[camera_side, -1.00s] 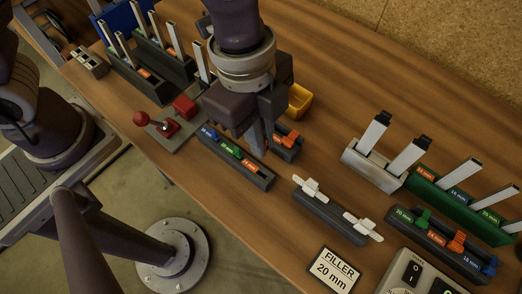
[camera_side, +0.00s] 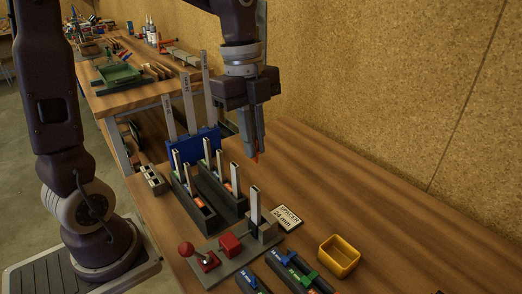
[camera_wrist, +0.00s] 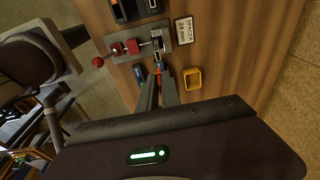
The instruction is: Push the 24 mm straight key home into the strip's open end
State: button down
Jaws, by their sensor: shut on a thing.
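My gripper (camera_side: 256,148) is shut on a small orange key (camera_side: 257,158), mostly hidden between the fingertips. It holds the key in the air, and in the side view it appears above the clamp fixture. The fingers (camera_wrist: 159,85) also show in the wrist view. A pale upright strip (camera_side: 255,201) stands in the clamp fixture's grey block (camera_side: 267,229), its upper end free. The key and strip appear apart. The key's size marking cannot be read. A card (camera_side: 287,217) beside the fixture reads "SPACER 24 mm".
A red-knobbed lever (camera_side: 186,249) and red block (camera_side: 229,243) sit on the fixture. Racks with upright strips (camera_side: 197,202) stand behind left. A yellow bin (camera_side: 338,257) and key racks (camera_side: 296,273) are in front. The table at right is clear.

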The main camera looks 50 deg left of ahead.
jog(key=shift+f, duration=2.95)
jog(key=shift+f, duration=1.35)
jog(key=c, duration=1.5)
grip_release()
jog(key=r, duration=0.4)
jog(key=a+r, duration=0.1)
jog(key=r, duration=0.2)
jog(key=shift+s, duration=0.1)
